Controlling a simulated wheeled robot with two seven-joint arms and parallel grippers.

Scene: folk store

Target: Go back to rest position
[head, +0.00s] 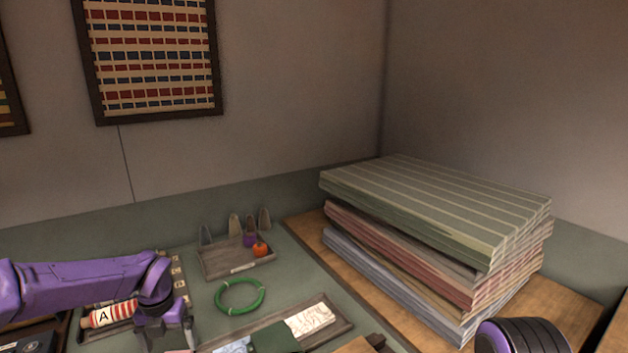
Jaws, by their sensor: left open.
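My left gripper (168,335) comes in from the left on a purple arm and points down over the green table surface. It is open, and nothing shows between its fingers. It is next to a red and white striped roll marked "A" (110,313), which lies in a dark tray. Of my right arm only a dark ribbed, purple-edged part (522,338) shows at the bottom right. My right gripper is out of the picture.
A green ring (240,309) lies on the green mat. Behind it a small tray (222,268) holds an orange-red object (261,249) and upright pieces. A long tray (335,333) with cards is at the front. A tall stack of folded cloth (440,205) fills the right.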

